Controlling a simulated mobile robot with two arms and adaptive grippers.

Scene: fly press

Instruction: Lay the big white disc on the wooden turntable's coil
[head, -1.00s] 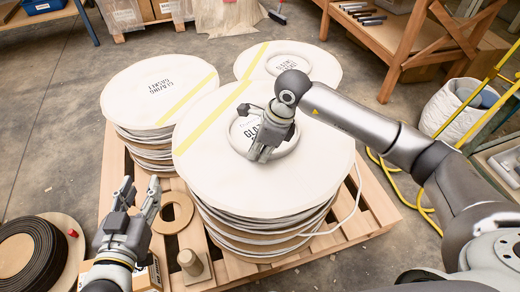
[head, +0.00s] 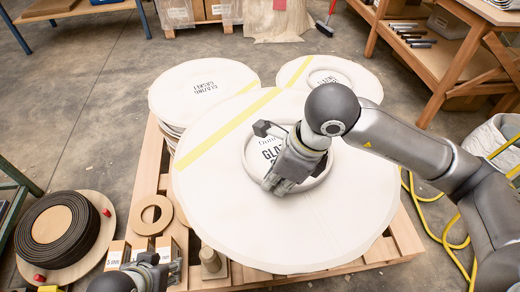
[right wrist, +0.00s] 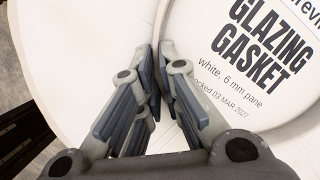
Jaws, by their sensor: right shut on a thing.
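The big white disc (head: 330,225) has a yellow stripe, a raised white ring and a "GLAZING GASKET" label in its middle. My right gripper (head: 272,185) is shut on the disc's raised ring; in the right wrist view its fingertips (right wrist: 160,75) pinch the ring's rim. The disc looks lifted, hiding the stack below it. The wooden turntable (head: 98,250) lies on the floor at the left, with a black coil (head: 60,232) around a tan centre and red knobs at its rim. My left gripper (head: 150,268) is at the bottom edge, partly cut off, near small boxes.
Two more white disc stacks stand behind, at left (head: 200,88) and right (head: 340,78), on a wooden pallet (head: 150,165). A bench (head: 440,50) and yellow hose (head: 440,232) are at the right.

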